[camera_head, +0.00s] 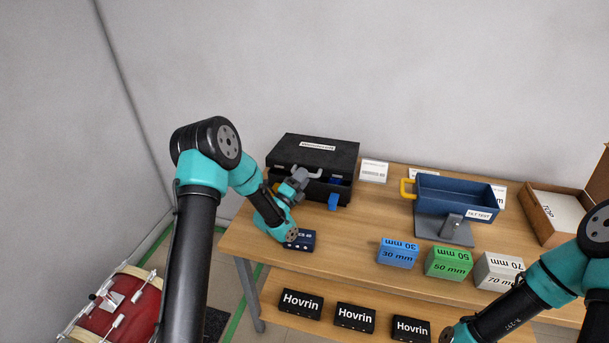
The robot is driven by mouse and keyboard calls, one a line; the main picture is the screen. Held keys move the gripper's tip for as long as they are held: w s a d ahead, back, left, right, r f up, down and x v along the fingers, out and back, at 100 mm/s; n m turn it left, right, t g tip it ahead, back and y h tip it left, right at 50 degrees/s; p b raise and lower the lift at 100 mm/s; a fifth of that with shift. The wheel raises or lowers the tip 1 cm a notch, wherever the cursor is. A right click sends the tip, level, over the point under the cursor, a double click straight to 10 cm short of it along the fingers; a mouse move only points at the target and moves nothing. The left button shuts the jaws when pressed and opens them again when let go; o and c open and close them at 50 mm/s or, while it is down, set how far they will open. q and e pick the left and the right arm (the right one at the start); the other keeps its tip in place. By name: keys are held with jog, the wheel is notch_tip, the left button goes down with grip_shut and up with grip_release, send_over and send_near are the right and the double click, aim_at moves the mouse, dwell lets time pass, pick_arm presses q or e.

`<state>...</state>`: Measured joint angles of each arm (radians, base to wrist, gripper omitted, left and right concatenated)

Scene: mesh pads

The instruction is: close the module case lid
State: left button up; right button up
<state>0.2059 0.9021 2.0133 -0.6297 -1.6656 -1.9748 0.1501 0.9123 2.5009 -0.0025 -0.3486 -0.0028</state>
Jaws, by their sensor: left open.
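The black module case (345,192) stands at the back left of the table. Its lid (335,158), with a white label on top, slants over the case and looks ajar, with a dark gap at the front. Something blue (336,182) shows in that gap. My left gripper (306,175) is open at the front left of the case, its fingers close to the lid's front edge. Whether they touch it I cannot tell. My left arm hides the case's front left corner.
A dark blue labelled box (304,241) lies below my left wrist. Blue (397,254), green (448,264) and grey (497,271) blocks stand along the front. A blue tilt-test tray (452,190) and an open carton (547,232) stand to the right. Hovrin boxes (355,317) sit on the lower shelf.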

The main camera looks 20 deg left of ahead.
pick_arm(q)
jog(key=v, duration=1)
jog(key=shift+s, duration=0.25)
jog(key=shift+c, duration=0.3)
